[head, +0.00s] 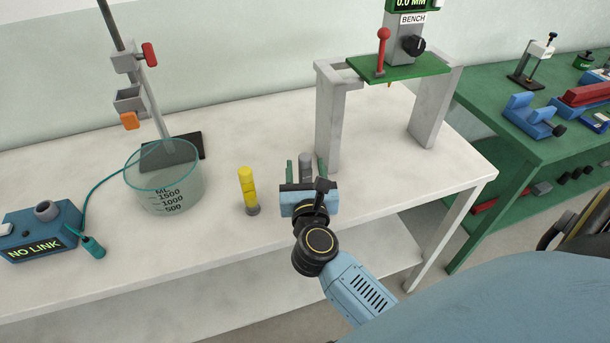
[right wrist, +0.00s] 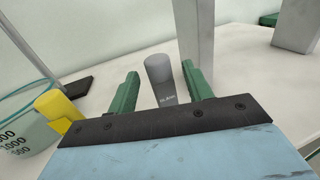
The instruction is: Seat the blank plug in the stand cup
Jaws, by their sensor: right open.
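The blank plug (head: 305,164) is a grey cylinder standing upright on the white bench. The stand (head: 180,152) at the left has a dark base and a tilted rod. A grey cup-like holder (head: 129,99) with an orange part below is on the rod; I cannot see inside it. My left gripper is not in view.
A yellow plug (head: 248,186) stands left of my right gripper. A glass beaker (head: 165,192) stands before the stand base. A blue box (head: 42,230) reading NO LINK is at far left. A grey frame (head: 331,115) with a green top rises close behind the blank plug.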

